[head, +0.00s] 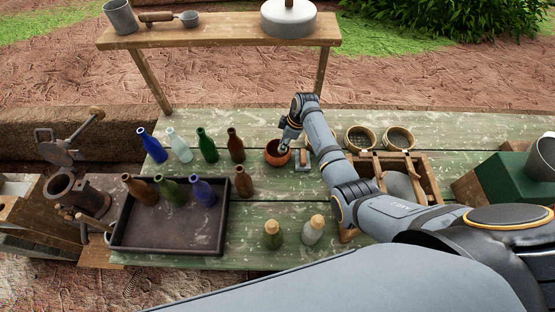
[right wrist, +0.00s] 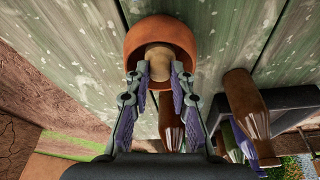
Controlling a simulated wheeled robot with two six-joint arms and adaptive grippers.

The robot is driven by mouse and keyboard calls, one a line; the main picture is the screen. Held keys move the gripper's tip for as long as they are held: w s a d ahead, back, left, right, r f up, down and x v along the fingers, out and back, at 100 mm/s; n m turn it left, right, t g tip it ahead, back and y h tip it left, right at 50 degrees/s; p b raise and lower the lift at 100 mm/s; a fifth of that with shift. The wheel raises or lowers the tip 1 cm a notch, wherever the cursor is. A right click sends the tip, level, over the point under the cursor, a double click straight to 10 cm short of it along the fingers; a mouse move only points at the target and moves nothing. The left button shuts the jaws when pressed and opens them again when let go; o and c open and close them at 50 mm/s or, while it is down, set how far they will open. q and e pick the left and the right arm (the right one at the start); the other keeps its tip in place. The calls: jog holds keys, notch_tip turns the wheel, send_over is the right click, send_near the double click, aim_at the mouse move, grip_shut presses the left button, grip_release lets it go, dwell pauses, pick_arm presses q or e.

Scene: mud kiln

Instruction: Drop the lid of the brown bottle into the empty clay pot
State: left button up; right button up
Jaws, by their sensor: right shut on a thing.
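The clay pot (head: 272,160) is a small orange-brown pot on the green table, left of my right forearm. It also shows in the right wrist view (right wrist: 135,45), with its opening facing my gripper. My right gripper (right wrist: 160,72) is shut on a tan, rounded lid (right wrist: 158,58). The lid is at the pot's mouth, seen against its dark inside. I cannot tell how deep it is. In the head view my right gripper (head: 284,146) hides the lid. Several brown bottles, such as the nearby one (head: 236,147), stand to the left without lids. My left gripper is not in view.
A dark tray (head: 165,248) holds several open bottles at the left. Two bottles with tan lids (head: 272,236) stand at the front. Two small bowls (head: 361,138) and a wooden crate (head: 428,180) lie right of my forearm. A raised shelf (head: 220,33) spans the back.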

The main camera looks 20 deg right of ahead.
jog(key=shift+f, duration=0.1)
jog(key=o, duration=0.8)
jog(key=v, duration=1.2)
